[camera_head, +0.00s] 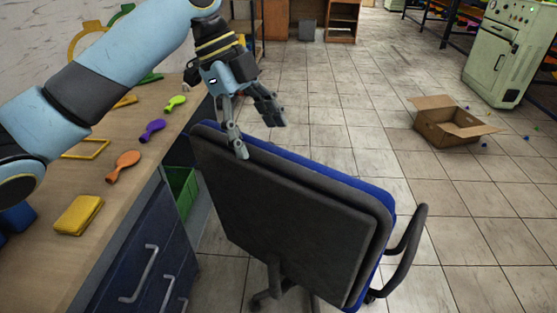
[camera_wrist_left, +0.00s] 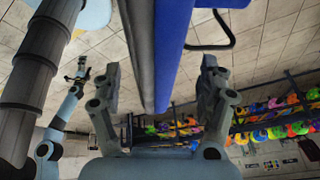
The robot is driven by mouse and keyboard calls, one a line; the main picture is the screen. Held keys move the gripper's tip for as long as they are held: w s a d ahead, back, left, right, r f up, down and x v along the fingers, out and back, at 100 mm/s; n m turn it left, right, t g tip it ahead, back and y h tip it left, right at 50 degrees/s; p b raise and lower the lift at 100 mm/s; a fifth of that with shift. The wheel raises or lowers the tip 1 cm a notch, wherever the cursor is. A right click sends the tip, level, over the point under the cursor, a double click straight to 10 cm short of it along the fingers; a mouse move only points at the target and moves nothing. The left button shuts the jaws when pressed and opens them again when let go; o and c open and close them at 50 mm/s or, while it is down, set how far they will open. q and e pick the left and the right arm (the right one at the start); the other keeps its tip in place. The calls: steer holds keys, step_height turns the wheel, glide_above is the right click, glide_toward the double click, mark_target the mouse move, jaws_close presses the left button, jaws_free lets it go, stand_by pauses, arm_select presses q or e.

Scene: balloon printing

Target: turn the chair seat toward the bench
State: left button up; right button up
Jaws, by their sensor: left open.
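The office chair (camera_head: 290,210) stands right of the bench (camera_head: 115,205), its dark backrest rear toward me and the blue cushioned side facing away. The seat is mostly hidden behind the backrest. My left gripper (camera_head: 260,137) is open at the backrest's top edge, one finger on the dark side and one over the blue side. In the left wrist view the backrest (camera_wrist_left: 172,45) runs between the two open fingers, with gaps visible. Another arm of mine with a small dark gripper (camera_wrist_left: 78,70) shows at the left there; its jaws are too small to judge.
The chair's armrest (camera_head: 410,245) sticks out right. An open cardboard box (camera_head: 448,125) sits on otherwise mostly clear floor.

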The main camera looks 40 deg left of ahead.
mark_target(266, 148)
arm_select(q)
steer(key=x, duration=0.7)
steer(key=shift+w+d+f, duration=0.1)
steer(key=shift+d+f, duration=0.05)
steer(key=shift+f, duration=0.2)
steer(key=shift+c, duration=0.8)
steer(key=c, duration=0.5)
jaws_close()
arm_select(e)
steer(key=shift+a+f, duration=0.2)
steer(key=shift+f, duration=0.05)
